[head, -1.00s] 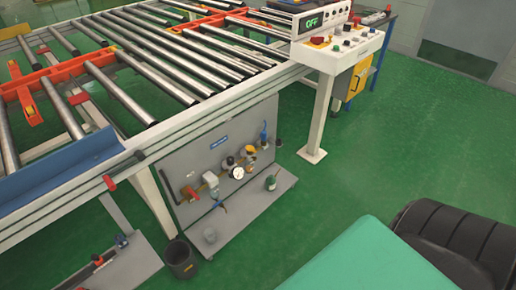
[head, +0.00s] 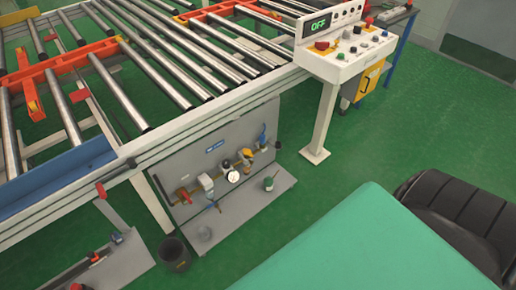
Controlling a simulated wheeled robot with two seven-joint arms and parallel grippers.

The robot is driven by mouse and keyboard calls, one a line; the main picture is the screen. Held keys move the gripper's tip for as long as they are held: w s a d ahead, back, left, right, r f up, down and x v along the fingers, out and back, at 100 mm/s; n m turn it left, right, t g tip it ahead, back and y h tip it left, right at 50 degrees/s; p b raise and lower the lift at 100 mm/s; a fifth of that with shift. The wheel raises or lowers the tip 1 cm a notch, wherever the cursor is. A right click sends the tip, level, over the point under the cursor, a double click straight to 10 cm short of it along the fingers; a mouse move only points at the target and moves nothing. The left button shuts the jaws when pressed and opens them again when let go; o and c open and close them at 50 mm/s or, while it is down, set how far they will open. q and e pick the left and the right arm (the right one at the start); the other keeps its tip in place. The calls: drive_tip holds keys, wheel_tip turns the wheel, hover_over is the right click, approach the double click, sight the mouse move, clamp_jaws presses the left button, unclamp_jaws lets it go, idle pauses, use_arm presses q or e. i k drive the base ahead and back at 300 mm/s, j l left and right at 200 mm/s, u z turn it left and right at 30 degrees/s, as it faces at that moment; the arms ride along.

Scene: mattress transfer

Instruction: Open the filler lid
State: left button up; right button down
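A grey panel (head: 228,139) under the roller table carries a row of air-line fittings. Among them are a red-handled valve (head: 184,196), a round white gauge (head: 233,176) and a yellow-topped fitting (head: 247,155). A small green bottle (head: 268,184) and a clear cup (head: 204,233) stand on the grey shelf (head: 240,211) below. I cannot tell which part is the filler lid. Neither of my grippers is in view.
The roller table (head: 140,158) fills the upper left. A control console (head: 345,58) reading OFF stands at its right end on a white leg. A dark bin (head: 174,254) is on the floor. Green floor (head: 345,170) is clear in the middle.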

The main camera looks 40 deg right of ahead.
sight(247, 153)
drive_tip(key=l+u, duration=0.45)
drive_tip(key=l, duration=2.05)
